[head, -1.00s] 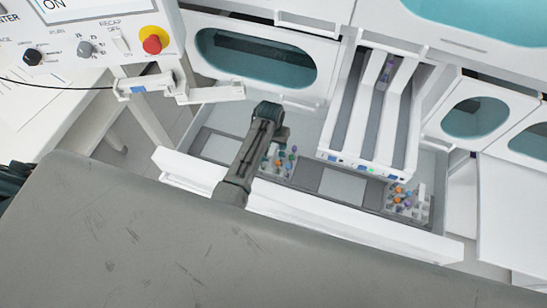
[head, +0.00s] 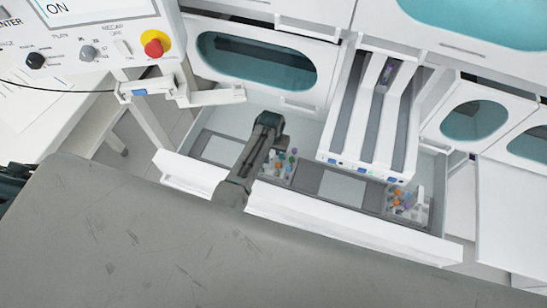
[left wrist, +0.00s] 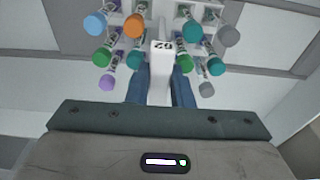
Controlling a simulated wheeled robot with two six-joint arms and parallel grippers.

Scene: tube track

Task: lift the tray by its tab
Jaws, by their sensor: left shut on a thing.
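The tray (head: 277,178), a small white rack of tubes with coloured caps, is in the open drawer beside my left arm in the head view. In the left wrist view the tray (left wrist: 166,14) fills the top, with blue, orange, teal, grey, green and purple caps. Its white tab (left wrist: 163,62) carries a printed label and points towards my wrist. My left gripper (left wrist: 160,88) is shut on the tab, one blue finger on each side. In the head view my left gripper (head: 268,122) is over the tray and its fingertips are hidden. My right gripper is not in view.
A second tube rack (head: 407,205) sits at the drawer's right end. The white drawer's front wall (head: 340,225) runs between me and the trays. A white three-lane track (head: 368,120) overhangs the drawer. A control panel (head: 80,40) with a red button stands at upper left.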

